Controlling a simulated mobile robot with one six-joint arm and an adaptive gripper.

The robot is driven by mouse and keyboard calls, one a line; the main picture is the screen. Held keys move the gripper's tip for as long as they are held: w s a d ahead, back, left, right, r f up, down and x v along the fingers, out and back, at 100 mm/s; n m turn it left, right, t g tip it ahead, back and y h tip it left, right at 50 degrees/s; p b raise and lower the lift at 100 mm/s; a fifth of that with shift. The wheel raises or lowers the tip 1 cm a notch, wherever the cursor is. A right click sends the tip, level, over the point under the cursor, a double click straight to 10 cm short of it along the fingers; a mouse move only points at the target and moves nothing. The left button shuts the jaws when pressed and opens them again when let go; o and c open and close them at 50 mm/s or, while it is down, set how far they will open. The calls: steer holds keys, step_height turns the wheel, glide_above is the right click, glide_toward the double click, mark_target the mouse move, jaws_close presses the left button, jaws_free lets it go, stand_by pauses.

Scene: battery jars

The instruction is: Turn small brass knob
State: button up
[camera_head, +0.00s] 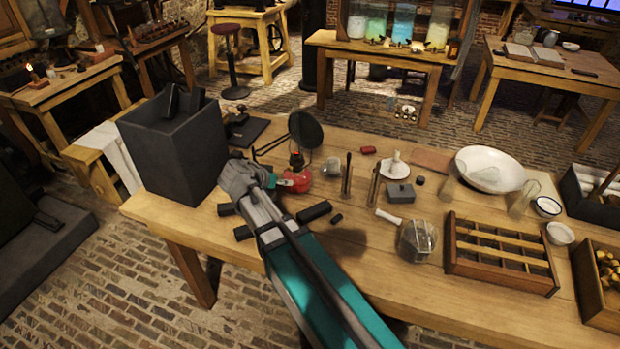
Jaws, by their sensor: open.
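A small red lamp (298,182) with a dark upper part stands on the near wooden bench, left of centre. I cannot make out a small brass knob; if it is on the lamp, it is too small to tell. My teal and grey arm reaches up from the bottom. My gripper (238,173) is at its far end, just left of the lamp and above the bench. It is open and I see nothing held. Its fingertips are hard to tell apart, and my arm hides part of the bench and the lamp's lower left side.
A tall dark box (172,150) stands left of my gripper. A round black disc (305,131) stands behind the lamp. A glass jar (417,240), a wooden compartment tray (500,252) and a white basin (490,168) are to the right. Bare bench shows at front left.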

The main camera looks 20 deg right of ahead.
steer(key=s+d+r+n+g+y+p, duration=0.2)
steer(key=s+r+n+y+p, duration=0.1)
steer(key=s+p, duration=0.3)
steer(key=s+d+r+n+g+y+p, duration=0.3)
steer(key=s+r+p, duration=0.3)
steer(key=p, duration=0.3)
steer(key=shift+s+y, duration=0.6)
steer(key=shift+s, duration=0.1)
steer(key=shift+s+a+f+n+g+y+b, duration=0.1)
steer(key=shift+s+f+n+g+y+b, duration=0.2)
steer(key=shift+s+f+n+y+b, duration=0.7)
